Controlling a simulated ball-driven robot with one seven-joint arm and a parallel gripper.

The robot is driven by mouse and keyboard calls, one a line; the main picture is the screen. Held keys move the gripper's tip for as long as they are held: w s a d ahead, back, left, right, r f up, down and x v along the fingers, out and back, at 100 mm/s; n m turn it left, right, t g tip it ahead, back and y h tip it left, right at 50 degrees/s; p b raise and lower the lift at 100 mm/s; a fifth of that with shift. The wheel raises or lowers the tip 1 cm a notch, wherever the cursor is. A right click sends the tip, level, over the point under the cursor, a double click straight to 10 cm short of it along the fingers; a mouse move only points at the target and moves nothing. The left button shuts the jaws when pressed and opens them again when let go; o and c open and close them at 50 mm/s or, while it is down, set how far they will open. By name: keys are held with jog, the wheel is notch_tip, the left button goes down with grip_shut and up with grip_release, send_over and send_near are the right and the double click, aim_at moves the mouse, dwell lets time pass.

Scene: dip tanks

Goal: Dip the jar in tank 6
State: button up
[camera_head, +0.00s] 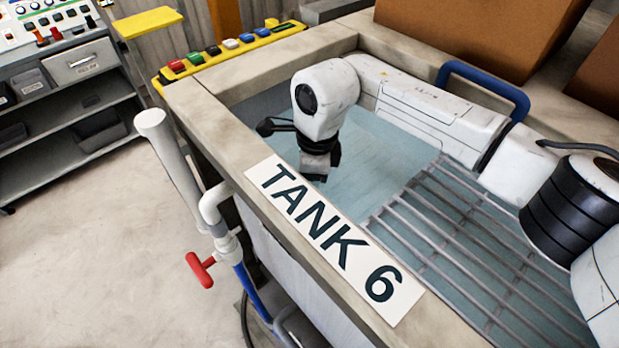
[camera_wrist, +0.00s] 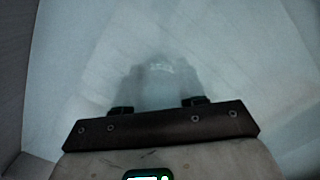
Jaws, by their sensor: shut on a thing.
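Tank 6 (camera_head: 212,125) is a pale-rimmed rectangular tank with a "TANK 6" sign (camera_head: 325,237) on its near rim. Bluish liquid (camera_head: 385,160) shows inside it. My arm reaches over the tank from the right, and my gripper (camera_head: 318,168) points down inside the rim, over the liquid's left part. In the wrist view, my gripper (camera_wrist: 158,105) is shut on a pale, see-through jar (camera_wrist: 158,82), with dark fingers on both sides. The jar is blurred against the pale-blue background and hidden in the head view. I cannot tell how deep it is in the liquid.
A metal bar grate (camera_head: 470,240) covers the right part of the tank. A blue handle (camera_head: 485,80) and brown boxes (camera_head: 470,30) are at the back. A yellow button panel (camera_head: 235,48) is at the far left rim. A pipe with a red valve (camera_head: 200,270) stands outside.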

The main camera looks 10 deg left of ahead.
jog(key=shift+r, duration=0.15)
dwell(0.5)
notch_tip(320, 180, up, 18)
jog(key=p, duration=1.1)
dwell(0.9)
jog(key=shift+r, duration=0.15)
dwell(1.8)
notch_tip(320, 180, up, 10)
jog(key=p, duration=0.6)
dwell(0.7)
